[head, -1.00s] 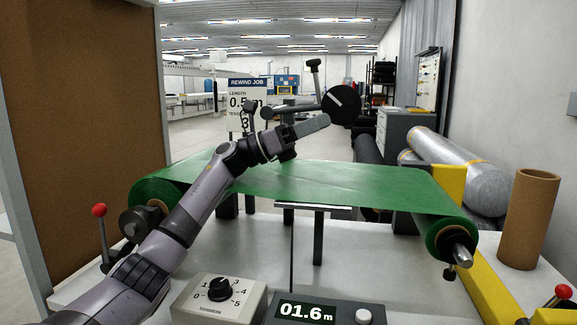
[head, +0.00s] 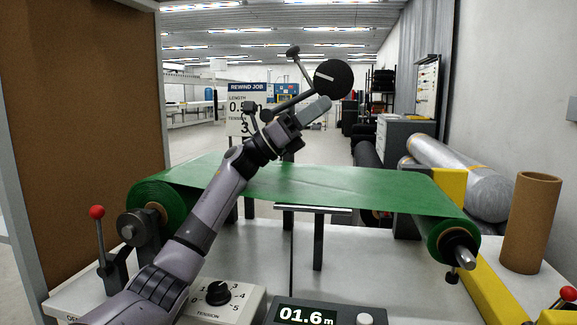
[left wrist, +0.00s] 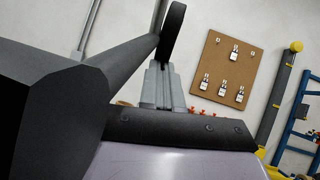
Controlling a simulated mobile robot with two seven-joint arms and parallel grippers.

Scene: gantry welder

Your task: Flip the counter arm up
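The counter arm (head: 292,103) is a dark bar with a black wheel (head: 333,78) at its end and a knobbed handle (head: 303,66) sticking up. It slants up to the right from its pivot above the green web. My left gripper (head: 318,109) is just under the bar near the wheel, its grey fingers together with nothing seen between them. It looks to touch the bar from below, but I cannot be sure. In the left wrist view the bar (left wrist: 125,55) and the wheel edge (left wrist: 173,30) pass close to the fingers (left wrist: 162,85). My right gripper is not in view.
A green web (head: 310,185) runs between two rolls below my arm. A display (head: 305,315) reads 01.6 m, beside a tension dial box (head: 225,298). Red-knobbed levers stand at left (head: 98,213) and right (head: 566,294). A brown tube (head: 531,222) stands at right.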

